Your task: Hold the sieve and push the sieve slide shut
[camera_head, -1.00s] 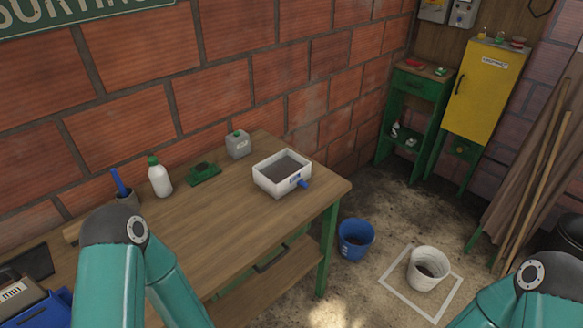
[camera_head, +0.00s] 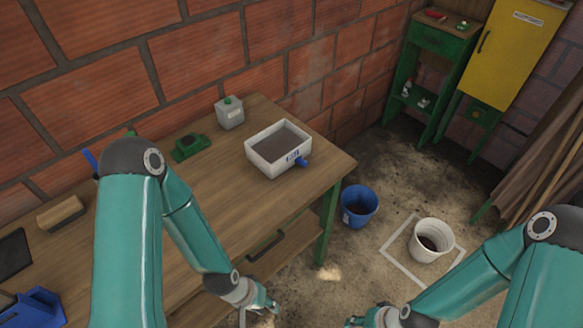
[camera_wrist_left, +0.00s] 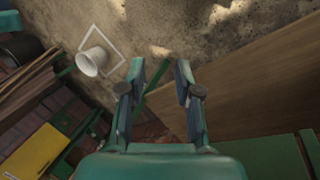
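The sieve, a white box with a dark grey inside (camera_head: 268,169), stands on the right part of the wooden table. A small blue knob (camera_head: 302,162), seemingly the slide's, sticks out at its front right. My left gripper (camera_head: 264,304) is in front of the table, low and well apart from the sieve. In the left wrist view its two fingers (camera_wrist_left: 160,78) are spread with nothing between them. The sieve does not show there. My right gripper (camera_head: 362,321) is partly cut off by the bottom edge; its fingers cannot be read.
A grey canister (camera_head: 229,115) and a green object (camera_head: 190,147) stand left of the sieve. A blue bucket (camera_head: 359,206) and a white bucket (camera_head: 431,240) stand on the floor right of the table (camera_head: 225,199). A wooden block (camera_head: 60,213) lies at the left.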

